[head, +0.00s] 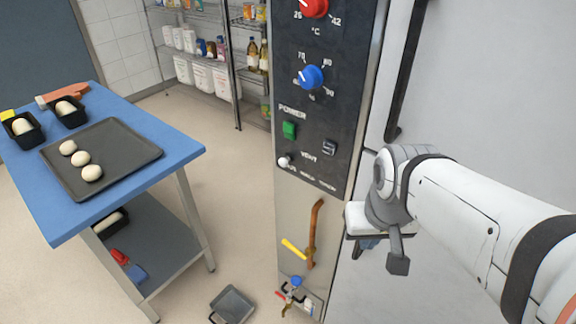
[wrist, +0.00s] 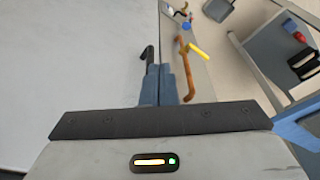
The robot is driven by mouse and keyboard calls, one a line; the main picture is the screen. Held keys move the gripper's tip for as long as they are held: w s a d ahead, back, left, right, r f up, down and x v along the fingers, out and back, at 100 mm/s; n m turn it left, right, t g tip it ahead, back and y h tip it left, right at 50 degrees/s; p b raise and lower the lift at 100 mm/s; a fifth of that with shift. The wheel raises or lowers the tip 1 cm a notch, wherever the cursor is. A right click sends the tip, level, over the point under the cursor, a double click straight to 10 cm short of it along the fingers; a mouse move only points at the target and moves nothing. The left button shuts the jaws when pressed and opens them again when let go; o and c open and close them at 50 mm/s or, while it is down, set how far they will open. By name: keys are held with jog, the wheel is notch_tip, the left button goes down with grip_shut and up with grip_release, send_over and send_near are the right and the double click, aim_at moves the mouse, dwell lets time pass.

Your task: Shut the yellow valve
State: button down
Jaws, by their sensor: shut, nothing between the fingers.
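The yellow valve lever (head: 294,249) sits beside an upright copper-coloured pipe (head: 314,232) on the lower part of the oven's front panel. The lever slants away from the pipe, its free end up and to the left. In the wrist view the yellow lever (wrist: 199,51) and the pipe (wrist: 186,70) show just right of my fingers. My gripper (wrist: 166,72) is shut and empty, its blue-grey fingers together. It appears apart from the lever. In the head view my wrist hides most of the gripper, right of the pipe.
Small blue, red and yellow fittings (head: 295,283) sit below the lever. The control panel (head: 325,110) with knobs and switches is above. A blue table (head: 150,125) with a dough tray stands left. A grey dustpan (head: 232,303) lies on the floor. A dark handle (wrist: 148,54) is near my fingers.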

jog(key=shift+s+d, duration=0.1)
jog(key=m+b, duration=0.8)
jog(key=b, duration=0.6)
send_over(295, 249)
jog(key=s, duration=0.1)
jog(key=s+x, duration=0.2)
jog(key=x, duration=0.8)
jog(key=s+f+x, duration=0.1)
jog(key=s+x, duration=0.1)
jog(key=x, duration=0.7)
jog(key=shift+t, duration=0.3)
jog(key=x, duration=0.3)
jog(key=b+x, duration=0.1)
jog(key=x, duration=0.5)
jog(key=shift+s+a+f, duration=0.1)
jog(key=shift+s+a, duration=0.1)
jog(key=shift+a, duration=0.15)
